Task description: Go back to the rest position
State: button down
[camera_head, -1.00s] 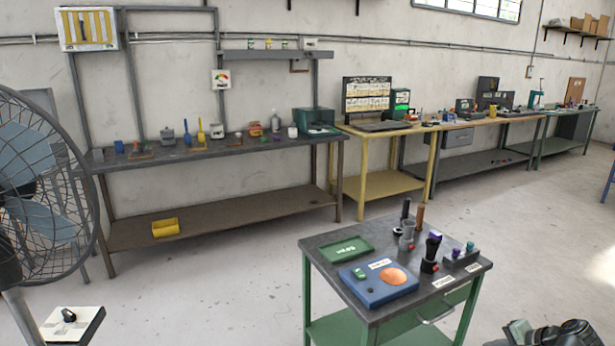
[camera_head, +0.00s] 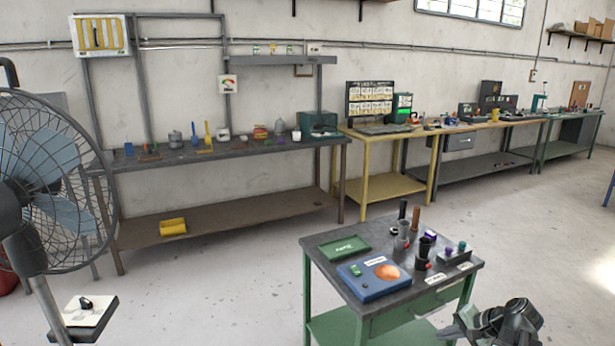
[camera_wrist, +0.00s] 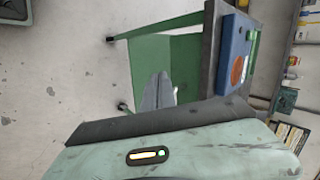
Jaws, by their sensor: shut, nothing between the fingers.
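My gripper (camera_wrist: 160,90) shows in the wrist view as grey fingers, shut and empty, in front of the green lower shelf of the small cart. In the head view a dark part of my arm (camera_head: 495,322) shows at the bottom right, beside the cart's right front leg; the fingertips cannot be made out there. The cart (camera_head: 385,310) has a grey top and a green frame. The gripper holds nothing and appears apart from the things on the cart top.
The cart top carries a green tray (camera_head: 344,247), a blue board (camera_head: 365,286) with an orange disc, and several upright dark parts. A fan (camera_head: 45,185) stands at the left. A long workbench (camera_head: 230,150) lines the wall. The floor (camera_head: 220,280) between is clear.

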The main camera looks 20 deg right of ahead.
jog(key=w+a+r+n+g+y+p, duration=0.15)
jog(key=w+a, duration=0.25)
jog(key=a, duration=0.5)
jog(key=w+a+r+n+g+p, duration=0.1)
jog(key=w+a+n+p, duration=0.2)
jog(key=a, duration=0.6)
jog(key=w+a+r+n+g+p, duration=0.15)
jog(key=w+a, duration=0.35)
jog(key=a, duration=0.5)
jog(key=s+a+n+g+h+p, duration=0.25)
jog(key=a+n, duration=0.35)
jog(key=a, duration=1.1)
jog(key=d, duration=0.1)
jog(key=s+d+n+h, duration=0.1)
jog(key=d+g+h, duration=0.1)
jog(key=d, duration=0.1)
jog(key=shift+s+f+n, duration=0.3)
jog(key=shift+s+f, duration=0.05)
